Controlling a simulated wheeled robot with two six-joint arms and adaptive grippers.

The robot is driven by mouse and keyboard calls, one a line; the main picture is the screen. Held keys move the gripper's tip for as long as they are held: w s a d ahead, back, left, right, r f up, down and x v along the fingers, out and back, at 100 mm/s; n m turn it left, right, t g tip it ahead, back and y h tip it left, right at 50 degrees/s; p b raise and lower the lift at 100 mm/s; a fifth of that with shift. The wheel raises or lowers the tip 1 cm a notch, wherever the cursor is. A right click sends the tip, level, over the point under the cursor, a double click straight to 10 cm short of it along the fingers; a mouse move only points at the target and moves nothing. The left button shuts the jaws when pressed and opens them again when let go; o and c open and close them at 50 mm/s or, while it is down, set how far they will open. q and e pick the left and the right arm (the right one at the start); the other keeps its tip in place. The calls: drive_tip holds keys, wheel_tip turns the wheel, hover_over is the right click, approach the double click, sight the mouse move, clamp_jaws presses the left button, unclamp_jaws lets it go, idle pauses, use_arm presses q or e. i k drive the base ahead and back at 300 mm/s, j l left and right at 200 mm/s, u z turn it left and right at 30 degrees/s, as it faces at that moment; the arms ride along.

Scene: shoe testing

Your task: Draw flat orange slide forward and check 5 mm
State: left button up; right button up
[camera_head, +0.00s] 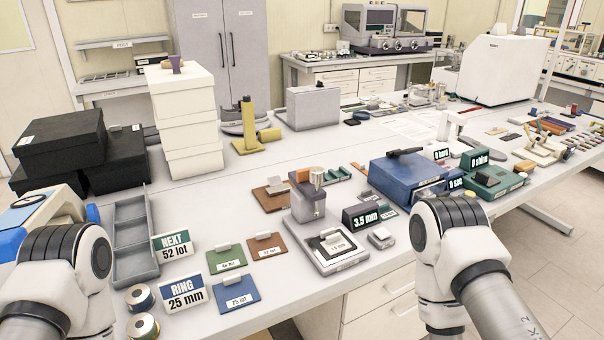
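No clearly separate flat orange slide can be made out. An orange block (302,174) sits on top of a grey gauge-like device (309,203), beside a metal cylinder. A flat orange-brown plate (266,254) with a grey clip and a white label lies left of the device's base. Another brown plate (272,201) lies behind it. A dark display (363,217) right of the device reads 3.5 mm. My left arm (62,262) and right arm (448,250) show at the lower edges. Neither gripper shows.
A green plate (227,263), a blue plate (237,297), a RING 25 mm sign (183,294) and a NEXT 52 lot sign (172,245) stand front left, beside a grey tray (118,209). A blue box (405,176) stands right. White boxes (187,128) stand behind.

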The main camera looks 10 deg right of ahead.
sight(300, 179)
drive_tip(key=i+l, duration=0.15)
drive_tip(key=l, duration=0.3)
drive_tip(key=i+l+u, duration=0.1)
drive_tip(key=l, duration=0.35)
drive_tip(key=i+l, duration=0.1)
drive_tip(key=l, duration=0.35)
drive_tip(key=i+l, duration=0.1)
drive_tip(key=l, duration=0.35)
drive_tip(key=i+j+u, duration=0.05)
